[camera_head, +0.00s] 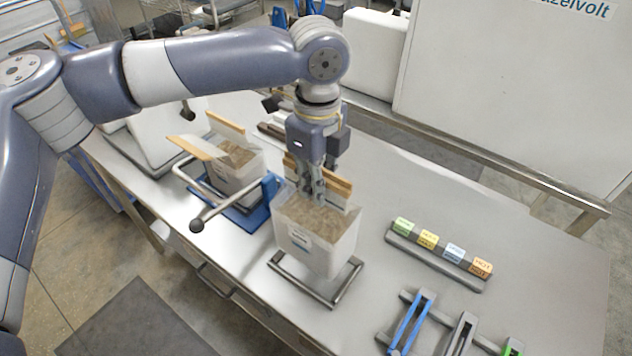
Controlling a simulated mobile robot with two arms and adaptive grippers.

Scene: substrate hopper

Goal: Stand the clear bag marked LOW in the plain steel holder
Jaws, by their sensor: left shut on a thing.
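My left gripper (318,182) points down and is shut on the top of a clear bag (325,245) of brown substrate, by the wooden strip at its mouth. The bag hangs nearly upright, slightly tilted. A white label shows on its front, too small to read. The plain steel holder (296,290), a low frame of bars on the table, is directly under the bag. I cannot tell whether the bag's bottom is inside the frame or just above it. A second clear bag (240,172) stands to the left in a blue-based holder (247,221). My right gripper is not in view.
A grey rack (440,262) with green, yellow, blue and orange labelled blocks lies right of the steel holder. Blue, grey and green clips (408,325) lie at the lower right. A ball-ended lever (197,225) sticks out near the blue holder. A rail and white cabinet stand behind.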

